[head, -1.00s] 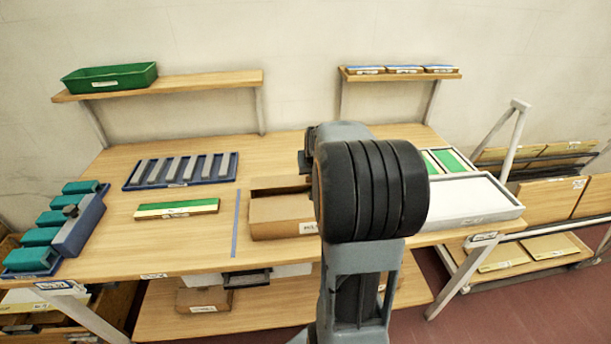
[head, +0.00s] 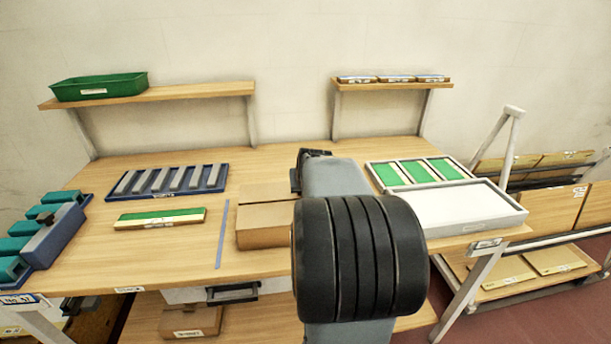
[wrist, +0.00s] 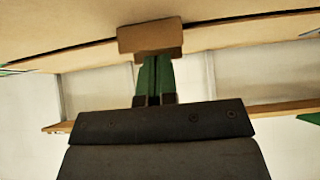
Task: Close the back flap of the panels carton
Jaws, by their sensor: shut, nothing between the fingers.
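The brown panels carton (head: 265,239) stands on the table in the head view, left of my arm, which hides its right end. Its front top portion looks flat. The back flap (head: 268,191) looks nearly level with it, meeting along a seam; I cannot tell whether it lies fully down. In the wrist view my gripper (wrist: 151,52) is shut and empty, its green fingers together behind a small brown block at the tips. Tan cardboard (wrist: 90,25) stretches across the top of that view, close to the tips; contact cannot be told. The head view hides my gripper behind my arm.
A white-topped box (head: 450,205) and a tray of green panels (head: 375,177) stand right. Wall shelves (head: 180,94) hang behind.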

